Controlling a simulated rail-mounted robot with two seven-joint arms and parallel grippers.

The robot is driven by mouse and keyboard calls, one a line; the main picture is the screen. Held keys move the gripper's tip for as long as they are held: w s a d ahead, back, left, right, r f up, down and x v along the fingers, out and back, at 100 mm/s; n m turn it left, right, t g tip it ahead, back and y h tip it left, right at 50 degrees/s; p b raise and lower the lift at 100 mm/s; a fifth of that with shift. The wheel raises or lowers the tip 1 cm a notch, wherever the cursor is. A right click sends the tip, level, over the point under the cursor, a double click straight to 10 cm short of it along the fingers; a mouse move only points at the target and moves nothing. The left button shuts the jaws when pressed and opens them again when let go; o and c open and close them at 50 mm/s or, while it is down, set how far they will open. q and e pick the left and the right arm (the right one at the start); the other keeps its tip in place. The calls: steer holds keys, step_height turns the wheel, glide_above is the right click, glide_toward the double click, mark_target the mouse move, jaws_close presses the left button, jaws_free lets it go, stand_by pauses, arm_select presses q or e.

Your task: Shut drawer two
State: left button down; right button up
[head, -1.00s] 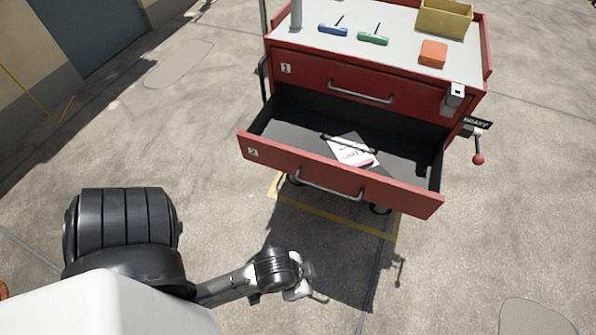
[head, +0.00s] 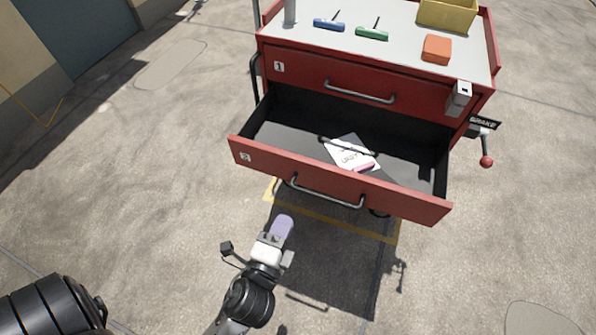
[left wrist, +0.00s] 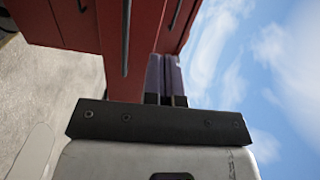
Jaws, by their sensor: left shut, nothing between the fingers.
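Drawer two (head: 400,196) of the red tool cart is pulled far out, its front marked with a 2 and fitted with a bar handle (head: 325,194). A white booklet or paper (head: 352,152) with a pink edge lies inside. My left gripper (head: 283,228) is shut and empty, in front of and below the left part of the drawer front, apparently apart from it. In the left wrist view its purple fingers (left wrist: 163,75) are together, with red cart panels (left wrist: 130,40) beyond. My right gripper is not in view.
Drawer one (head: 325,80) above is shut. The cart top (head: 340,50) holds blue and green tools (head: 372,33), an orange block (head: 436,49) and a yellow bin (head: 446,15). A red-knobbed brake lever (head: 487,161) sticks out right. The concrete floor around is clear.

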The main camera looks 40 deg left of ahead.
mark_target(310, 167)
arm_select(q)
steer(key=shift+m, duration=0.3)
steer(key=x, duration=1.4)
steer(key=shift+w, duration=0.1)
